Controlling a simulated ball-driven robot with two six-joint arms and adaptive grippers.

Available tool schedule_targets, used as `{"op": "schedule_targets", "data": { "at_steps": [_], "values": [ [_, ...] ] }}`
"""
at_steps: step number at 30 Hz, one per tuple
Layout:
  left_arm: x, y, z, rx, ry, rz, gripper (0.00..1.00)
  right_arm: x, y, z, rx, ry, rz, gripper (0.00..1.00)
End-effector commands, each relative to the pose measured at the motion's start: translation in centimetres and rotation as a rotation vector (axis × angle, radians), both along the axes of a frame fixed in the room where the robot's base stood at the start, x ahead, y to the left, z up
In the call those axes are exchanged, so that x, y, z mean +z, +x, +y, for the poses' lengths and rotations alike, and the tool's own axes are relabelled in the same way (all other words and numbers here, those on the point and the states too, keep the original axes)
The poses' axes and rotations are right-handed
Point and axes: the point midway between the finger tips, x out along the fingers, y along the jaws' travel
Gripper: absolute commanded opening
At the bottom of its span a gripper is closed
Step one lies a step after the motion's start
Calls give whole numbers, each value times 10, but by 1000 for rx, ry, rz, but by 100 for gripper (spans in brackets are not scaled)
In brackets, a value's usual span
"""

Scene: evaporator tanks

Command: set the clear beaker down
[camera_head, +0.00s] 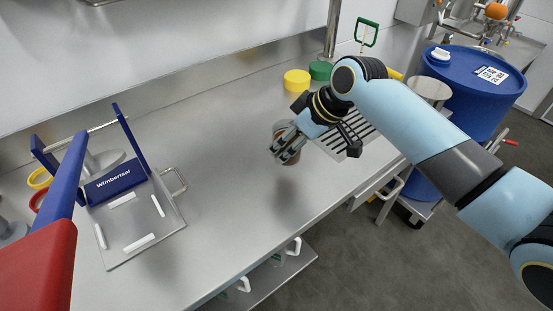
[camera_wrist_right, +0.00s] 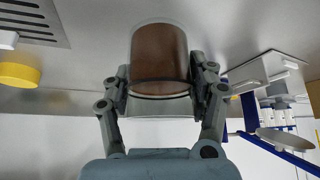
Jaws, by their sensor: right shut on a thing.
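My right gripper (camera_head: 287,146) is shut on the clear beaker, above the middle of the steel counter (camera_head: 235,135). In the head view the fingers hide much of the beaker (camera_head: 291,158). The right wrist view shows the beaker (camera_wrist_right: 160,62) between the two fingers (camera_wrist_right: 162,100), with brown contents and a clear band at the end nearer the gripper. A soft dark shadow lies on the counter in front of it. I cannot tell exactly how far the beaker's base is from the counter. My left gripper is not in view.
A blue-framed stand marked Wimbertaal (camera_head: 115,184) sits on the left. Yellow (camera_head: 297,80) and green (camera_head: 320,70) round pieces stand behind the gripper. A slotted drain (camera_head: 346,137) lies right of it, near a blue drum (camera_head: 468,95). The counter left of the gripper is clear.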

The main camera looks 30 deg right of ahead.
Motion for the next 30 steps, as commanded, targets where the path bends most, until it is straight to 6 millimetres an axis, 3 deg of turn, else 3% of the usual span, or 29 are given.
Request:
{"op": "schedule_targets", "data": {
  "at_steps": [5, 15, 26, 27, 30],
  "values": [
    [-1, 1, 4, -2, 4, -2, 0, -11, 6, 18, -1, 0, -3, 13],
    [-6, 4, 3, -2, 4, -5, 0, -52, 5, 19, -2, -2, -2, 13],
    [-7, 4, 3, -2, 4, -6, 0, -55, 5, 18, -2, -2, -2, 13],
    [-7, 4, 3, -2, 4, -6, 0, -55, 5, 18, -1, -1, -1, 62],
    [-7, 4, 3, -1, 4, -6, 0, -55, 5, 18, -1, -1, -1, 75]
  ]
}}
